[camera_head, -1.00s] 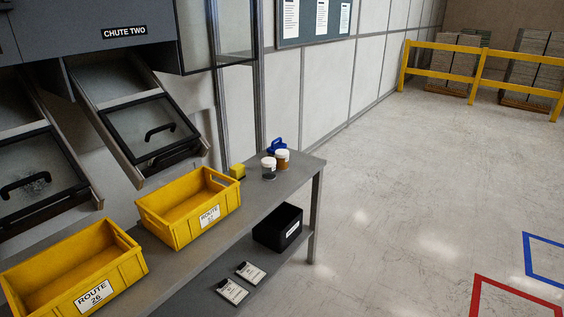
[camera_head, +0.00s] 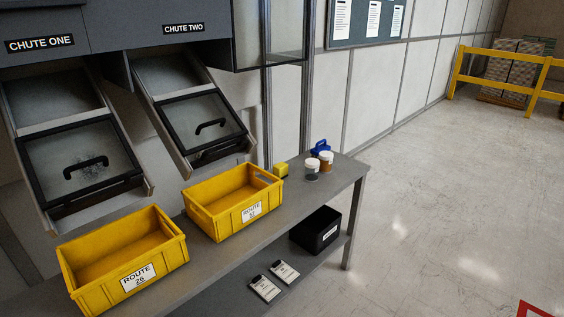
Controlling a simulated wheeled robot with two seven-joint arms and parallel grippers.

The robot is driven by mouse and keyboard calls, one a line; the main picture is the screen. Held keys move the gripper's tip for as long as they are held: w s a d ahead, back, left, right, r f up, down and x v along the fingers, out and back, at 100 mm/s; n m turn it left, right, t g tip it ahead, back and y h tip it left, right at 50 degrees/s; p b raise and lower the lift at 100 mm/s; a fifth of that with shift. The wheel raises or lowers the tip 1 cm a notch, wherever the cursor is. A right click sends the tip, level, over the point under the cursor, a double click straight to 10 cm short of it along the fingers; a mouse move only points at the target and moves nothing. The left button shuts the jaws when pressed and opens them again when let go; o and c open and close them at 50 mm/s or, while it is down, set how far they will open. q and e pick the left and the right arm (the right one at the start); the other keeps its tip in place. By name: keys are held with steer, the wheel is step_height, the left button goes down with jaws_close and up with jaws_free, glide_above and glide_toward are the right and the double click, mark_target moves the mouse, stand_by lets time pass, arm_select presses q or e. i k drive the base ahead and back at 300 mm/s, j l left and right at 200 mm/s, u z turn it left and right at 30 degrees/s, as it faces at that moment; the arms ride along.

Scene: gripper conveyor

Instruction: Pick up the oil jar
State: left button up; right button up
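Two small jars with white lids stand upright, side by side, near the far right end of the grey table (camera_head: 338,174). One jar has an amber-brown body (camera_head: 326,162). The other jar is dark grey (camera_head: 312,170) and stands just in front and to the left. The frames do not show clearly which one is the oil jar. Neither of my grippers is in view.
Two yellow crates, Route 26 (camera_head: 90,297) and a second one (camera_head: 222,229), stand on the table. A yellow block (camera_head: 281,169) and a blue object (camera_head: 321,147) are near the jars. A black bin (camera_head: 318,231) sits on the lower shelf. Floor at right is open.

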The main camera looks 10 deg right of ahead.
mark_target(325, 157)
steer(key=i+l+u, duration=0.15)
steer(key=u, duration=0.25)
steer(key=i+l+u, duration=0.1)
steer(key=l+u, duration=0.25)
steer(key=i+l+u, duration=0.1)
steer(key=l+u, duration=0.15)
steer(key=u, duration=0.15)
